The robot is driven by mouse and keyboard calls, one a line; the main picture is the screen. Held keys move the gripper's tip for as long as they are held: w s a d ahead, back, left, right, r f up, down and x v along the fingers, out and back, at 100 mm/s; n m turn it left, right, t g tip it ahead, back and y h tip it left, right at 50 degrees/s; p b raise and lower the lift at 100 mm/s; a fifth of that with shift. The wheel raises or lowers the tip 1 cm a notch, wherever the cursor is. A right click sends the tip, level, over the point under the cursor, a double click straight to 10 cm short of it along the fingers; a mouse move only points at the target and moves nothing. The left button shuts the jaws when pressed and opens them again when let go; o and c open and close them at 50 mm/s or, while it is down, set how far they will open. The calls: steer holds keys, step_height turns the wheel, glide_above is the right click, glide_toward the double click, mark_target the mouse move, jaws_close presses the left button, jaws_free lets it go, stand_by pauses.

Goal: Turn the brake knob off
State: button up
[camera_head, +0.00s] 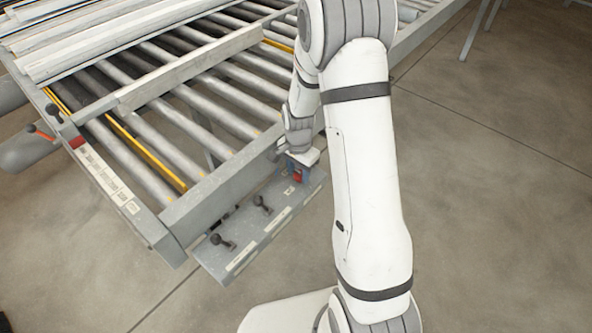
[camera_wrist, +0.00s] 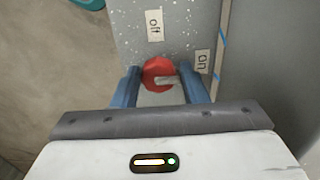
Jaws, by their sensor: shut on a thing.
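The red brake knob (camera_wrist: 158,69) is round, with a pale pointer bar that points right, roughly toward the side of the "on" label (camera_wrist: 202,62). The "off" label (camera_wrist: 155,25) is above the knob in the wrist view. My gripper (camera_wrist: 160,76) has its blue fingers on both sides of the knob and is shut on it. In the head view my gripper (camera_head: 298,168) is at the far right end of the grey control panel (camera_head: 245,240), with a bit of red showing there. The fingers hide part of the knob's sides.
Two black-handled levers (camera_head: 222,241) stand on the panel left of my gripper. The roller conveyor (camera_head: 190,125) with its metal frame lies behind, with long profiles (camera_head: 90,40) at the upper left. Open floor (camera_head: 500,190) is at the right.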

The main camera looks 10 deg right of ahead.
mark_target(300, 172)
steer(key=shift+w+d+n+b, duration=0.2)
steer(key=shift+d+n+b, duration=0.1)
steer(key=shift+n+b, duration=0.5)
stand_by(1.1)
steer(key=o, duration=1)
steer(key=shift+c, duration=0.2)
steer(key=shift+r, duration=0.1)
steer(key=shift+r+b, duration=0.6)
steer(key=shift+r, duration=3.25)
